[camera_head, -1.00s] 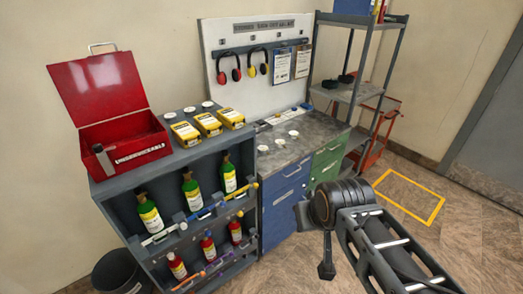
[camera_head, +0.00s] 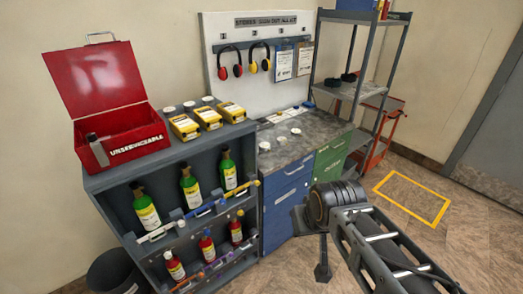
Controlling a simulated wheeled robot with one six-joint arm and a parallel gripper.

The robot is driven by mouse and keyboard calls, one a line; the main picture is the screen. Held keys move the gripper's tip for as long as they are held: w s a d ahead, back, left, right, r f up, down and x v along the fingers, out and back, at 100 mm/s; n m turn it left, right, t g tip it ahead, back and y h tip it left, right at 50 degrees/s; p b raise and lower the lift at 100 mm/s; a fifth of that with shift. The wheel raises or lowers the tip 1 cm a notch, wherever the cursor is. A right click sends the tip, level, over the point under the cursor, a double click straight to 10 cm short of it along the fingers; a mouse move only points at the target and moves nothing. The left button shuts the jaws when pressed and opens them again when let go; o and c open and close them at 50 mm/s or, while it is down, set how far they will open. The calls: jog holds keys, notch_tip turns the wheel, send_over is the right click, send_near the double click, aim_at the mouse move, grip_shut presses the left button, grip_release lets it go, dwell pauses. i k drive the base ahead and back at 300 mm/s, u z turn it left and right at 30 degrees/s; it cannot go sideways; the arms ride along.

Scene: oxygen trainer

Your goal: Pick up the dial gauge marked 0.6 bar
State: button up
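Several small round white-faced pieces that look like dial gauges are in view. Some lie on top of the bottle rack, behind the yellow boxes, such as one gauge (camera_head: 189,104). Others lie on the grey workbench top, such as another gauge (camera_head: 282,141). Their markings are too small to read, so I cannot tell which is marked 0.6 bar. My gripper (camera_head: 322,272) hangs at the end of my dark arm, lower right of centre, in front of the bench and apart from all the gauges. Its fingers are too small and dark to make out.
The rack (camera_head: 108,182) holds green and red bottles. An open red toolbox (camera_head: 122,142) and yellow boxes (camera_head: 208,116) stand on it. The workbench (camera_head: 325,127) has blue and green drawers. A tall shelf (camera_head: 349,92) stands behind right. Floor inside the yellow outline (camera_head: 411,199) is clear.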

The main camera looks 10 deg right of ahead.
aim_at(264, 146)
jog(key=u, duration=0.25)
jog(key=i, duration=1.25)
jog(key=z, duration=0.1)
